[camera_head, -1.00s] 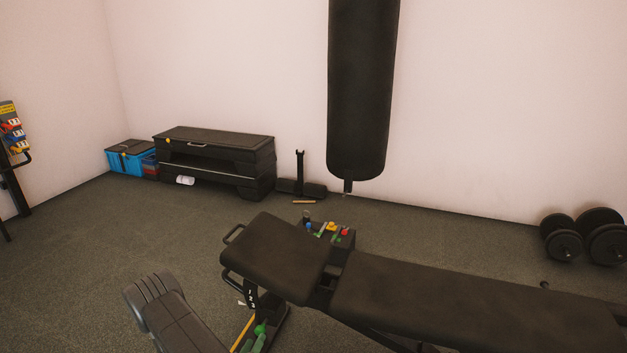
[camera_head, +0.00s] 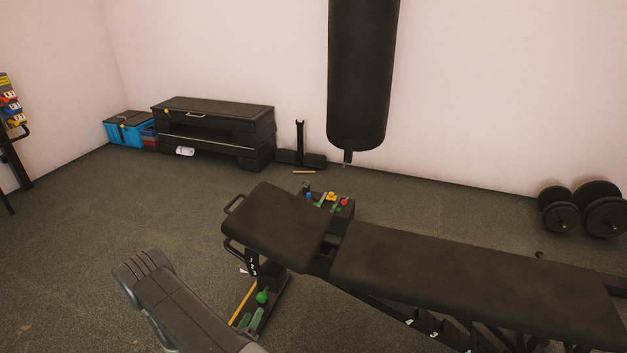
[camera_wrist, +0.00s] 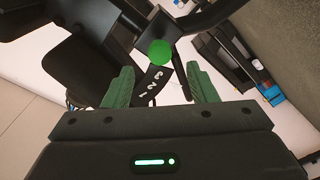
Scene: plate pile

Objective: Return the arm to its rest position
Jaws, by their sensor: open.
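My arm (camera_head: 165,297) reaches in from the bottom of the head view, a grey link with a ridged end. My gripper (camera_head: 250,318) shows small and low in that view, beside the foot end of the bench. In the wrist view its two green fingers (camera_wrist: 160,88) stand apart, with nothing clasped between them. A round green knob (camera_head: 262,297) shows just past the fingers, and it also appears in the wrist view (camera_wrist: 159,52) close to the bench's numbered part. I cannot tell whether the fingers touch anything.
A black weight bench (camera_head: 450,275) fills the centre and right. A punching bag (camera_head: 358,80) hangs behind it. Step platforms (camera_head: 215,112) and a blue crate (camera_head: 125,132) stand at the back left. Dumbbells (camera_head: 590,210) lie at the right.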

